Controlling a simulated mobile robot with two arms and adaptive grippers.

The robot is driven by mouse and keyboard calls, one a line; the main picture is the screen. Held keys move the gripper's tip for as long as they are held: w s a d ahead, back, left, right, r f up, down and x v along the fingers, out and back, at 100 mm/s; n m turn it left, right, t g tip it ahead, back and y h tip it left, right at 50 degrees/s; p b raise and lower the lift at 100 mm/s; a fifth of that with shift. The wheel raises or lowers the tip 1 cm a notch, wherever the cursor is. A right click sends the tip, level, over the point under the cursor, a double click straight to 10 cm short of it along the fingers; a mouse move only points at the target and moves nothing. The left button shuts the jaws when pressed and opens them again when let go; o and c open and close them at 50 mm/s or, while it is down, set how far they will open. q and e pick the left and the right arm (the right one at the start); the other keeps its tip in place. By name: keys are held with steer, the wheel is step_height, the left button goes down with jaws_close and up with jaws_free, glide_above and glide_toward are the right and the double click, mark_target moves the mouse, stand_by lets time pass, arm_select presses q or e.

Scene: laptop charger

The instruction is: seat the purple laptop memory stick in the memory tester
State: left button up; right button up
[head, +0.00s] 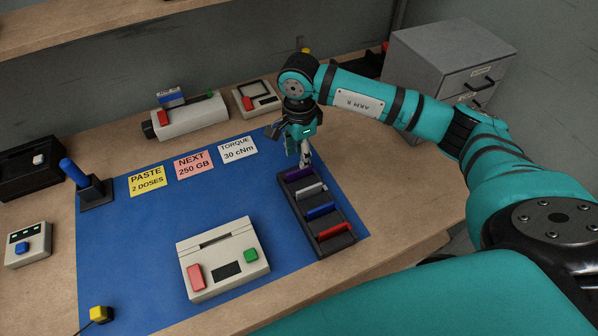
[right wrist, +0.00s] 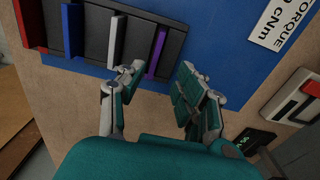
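The purple memory stick (head: 299,174) stands in the far slot of a black rack (head: 341,241). In the right wrist view the purple stick (right wrist: 156,52) lies ahead of the gap between the fingers. My right gripper (head: 304,160) points down at the rack's far end, just at the purple stick. In the right wrist view the right gripper (right wrist: 165,78) is open with nothing between its fingers. A beige device (head: 222,283) with a long slot, a small dark screen, a red part and a green button, seemingly the memory tester, sits on the blue mat. Its slot looks empty. My left gripper is out of view.
White, blue and red sticks (head: 335,231) stand in the rack's other slots. Yellow, pink (head: 194,164) and white note cards lie along the blue mat's (head: 130,240) back edge. A blue-handled tool in a stand (head: 95,193) is at left. Clear mat separates rack and beige device.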

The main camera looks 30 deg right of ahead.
mark_target(299, 170)
steer(key=shift+s+a+f, duration=0.1)
steer(key=shift+s+f, duration=0.05)
steer(key=shift+f, duration=0.4)
steer(key=f, duration=0.1)
steer(key=f+p, duration=0.1)
steer(key=f, duration=0.1)
steer(key=shift+s+a+f+p, duration=0.15)
steer(key=shift+s+f+p, duration=0.15)
steer(key=shift+p, duration=0.1)
steer(key=shift+w+f, duration=0.1)
steer(key=shift+f, duration=0.35)
steer(key=shift+c, duration=0.2)
jaws_close()
